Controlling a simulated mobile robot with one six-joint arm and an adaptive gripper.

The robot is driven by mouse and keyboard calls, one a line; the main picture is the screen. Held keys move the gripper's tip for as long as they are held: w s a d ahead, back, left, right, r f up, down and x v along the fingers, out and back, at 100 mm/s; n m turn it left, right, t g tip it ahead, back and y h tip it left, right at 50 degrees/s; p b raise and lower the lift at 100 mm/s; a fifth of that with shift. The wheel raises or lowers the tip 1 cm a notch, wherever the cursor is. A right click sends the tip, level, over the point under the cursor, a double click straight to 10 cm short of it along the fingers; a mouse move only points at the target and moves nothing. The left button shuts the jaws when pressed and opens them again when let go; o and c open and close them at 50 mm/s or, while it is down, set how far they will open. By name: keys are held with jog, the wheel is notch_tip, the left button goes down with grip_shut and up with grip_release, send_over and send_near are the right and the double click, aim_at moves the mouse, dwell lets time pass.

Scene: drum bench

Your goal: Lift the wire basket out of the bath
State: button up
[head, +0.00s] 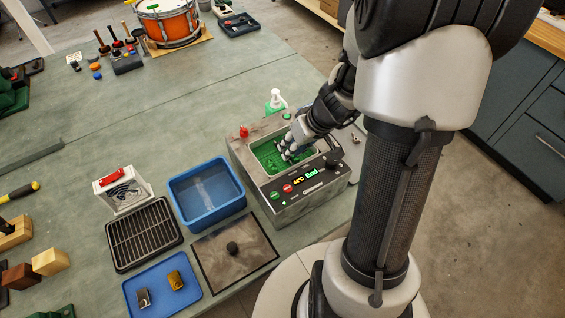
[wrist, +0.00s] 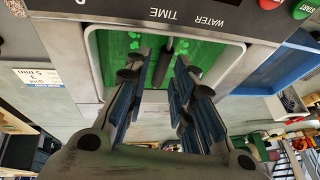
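The bath (head: 318,190) is a grey metal box with a control panel and a lit display that seems to read "End". Its open well looks green inside. The wire basket (head: 263,156) seems to sit down in the well; its mesh is hard to make out. In the wrist view a dark upright bar (wrist: 164,62), likely the basket's handle, stands against the green inside. My gripper (head: 288,151) points down into the well. In the wrist view its fingers (wrist: 160,85) are apart, one on each side of the bar, with gaps visible. Contact with the basket is hidden.
A blue tub (head: 238,198), a black drip rack (head: 112,236) and a grey lid (head: 262,253) with a black knob lie left of the bath. A blue tray (head: 160,303) holds two small metal parts. A green-white bottle (head: 275,101) stands behind the bath.

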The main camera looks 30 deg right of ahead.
jog(key=b+x, duration=0.1)
jog(key=x, duration=0.4)
jog(key=shift+a+b, duration=0.2)
jog(key=shift+b, duration=0.15)
jog(key=shift+c, duration=0.2)
grip_shut()
